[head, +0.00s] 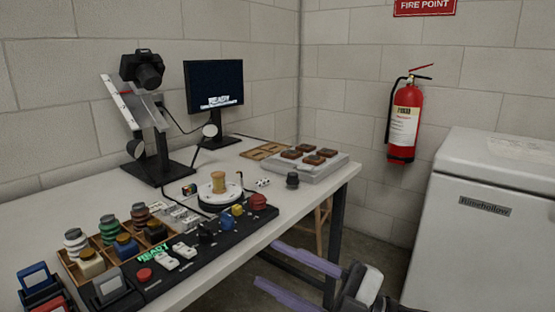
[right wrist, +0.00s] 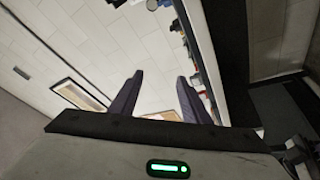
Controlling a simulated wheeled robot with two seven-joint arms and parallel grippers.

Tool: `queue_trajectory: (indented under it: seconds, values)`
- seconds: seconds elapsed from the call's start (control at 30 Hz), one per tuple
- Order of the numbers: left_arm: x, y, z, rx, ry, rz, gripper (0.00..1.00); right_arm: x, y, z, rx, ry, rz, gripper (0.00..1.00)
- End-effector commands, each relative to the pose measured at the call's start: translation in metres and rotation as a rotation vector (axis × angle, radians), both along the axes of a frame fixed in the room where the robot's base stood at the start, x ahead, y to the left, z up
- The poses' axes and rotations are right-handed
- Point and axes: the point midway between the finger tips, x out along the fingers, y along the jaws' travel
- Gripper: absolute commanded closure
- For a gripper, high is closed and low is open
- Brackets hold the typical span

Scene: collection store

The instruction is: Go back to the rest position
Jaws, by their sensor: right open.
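My right gripper (head: 267,263) is at the bottom right of the head view, in front of the table's near edge and apart from it. Its two purple fingers are spread and point left, with nothing between them. In the right wrist view, the same open, empty fingers (right wrist: 159,78) show against a pale tiled background. My left gripper is not in the head view.
The white table (head: 290,225) holds a black control panel (head: 215,245), a turntable with a tan spool (head: 219,182), a wooden tray of jars, a camera stand (head: 158,165) and a monitor (head: 213,84). A white chest (head: 490,225) stands right; a fire extinguisher (head: 404,125) hangs on the wall.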

Motion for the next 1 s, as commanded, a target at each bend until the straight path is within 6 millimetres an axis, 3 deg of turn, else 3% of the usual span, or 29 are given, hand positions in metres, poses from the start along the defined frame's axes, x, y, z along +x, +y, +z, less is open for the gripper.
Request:
queue_trajectory:
  seconds: [0.03, 0.17, 0.27, 0.4, 0.5, 0.7, 0.9, 1.0]
  values:
    - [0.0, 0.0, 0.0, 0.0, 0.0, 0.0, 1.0, 0.0, -0.013, -0.022, 0.039, 0.093, -0.076, 0.57]
    - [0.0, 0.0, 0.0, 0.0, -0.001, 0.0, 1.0, 0.001, -0.051, -0.077, 0.097, 0.318, -0.281, 0.57]
    - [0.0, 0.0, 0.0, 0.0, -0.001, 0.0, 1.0, -0.011, -0.084, -0.129, 0.104, 0.506, -0.433, 0.57]
    - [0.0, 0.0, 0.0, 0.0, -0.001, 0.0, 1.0, -0.051, -0.13, -0.206, 0.063, 0.773, -0.626, 0.57]
    - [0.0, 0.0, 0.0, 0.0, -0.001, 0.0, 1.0, -0.087, -0.156, -0.249, 0.015, 0.935, -0.725, 0.57]
    - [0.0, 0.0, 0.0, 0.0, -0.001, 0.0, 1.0, -0.155, -0.189, -0.304, -0.085, 1.17, -0.847, 0.57]
    - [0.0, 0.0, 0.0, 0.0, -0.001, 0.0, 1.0, -0.221, -0.212, -0.337, -0.187, 1.357, -0.922, 0.57]
    - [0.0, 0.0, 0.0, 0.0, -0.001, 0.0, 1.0, -0.215, -0.193, -0.333, -0.083, 1.391, -0.924, 0.57]
